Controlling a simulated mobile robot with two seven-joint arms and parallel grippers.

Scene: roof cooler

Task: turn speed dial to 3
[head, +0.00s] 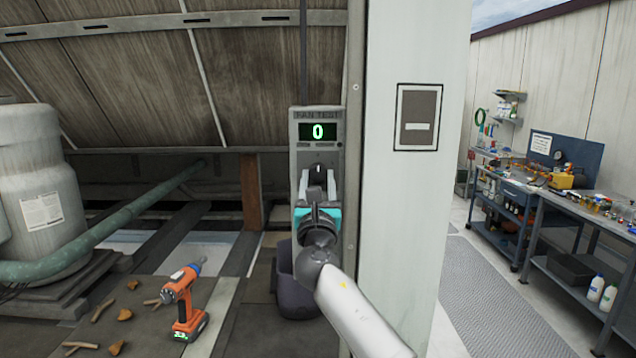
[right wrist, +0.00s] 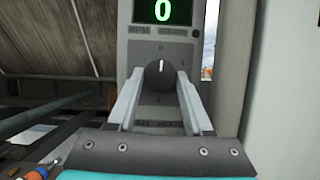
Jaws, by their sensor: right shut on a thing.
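The fan test panel (head: 304,128) is a grey box on a post, with a display (head: 318,131) that reads a green 0. The same 0 shows in the right wrist view (right wrist: 163,10). Below it is the round dark speed dial (right wrist: 160,74), its white pointer line toward the top, at the 0 mark. My right gripper (head: 317,179) is at the dial; its two fingers, seen also in the right wrist view (right wrist: 160,88), are shut on the dial from left and right. The lower dial marks are partly hidden by the gripper. My left gripper is not in view.
A pale column (head: 408,220) stands close right of the panel. A dark bin (head: 292,290) sits below it. An orange cordless drill (head: 184,300) and wood scraps lie on the boards at lower left. A grey tank (head: 40,190) and green pipe (head: 120,222) are at left.

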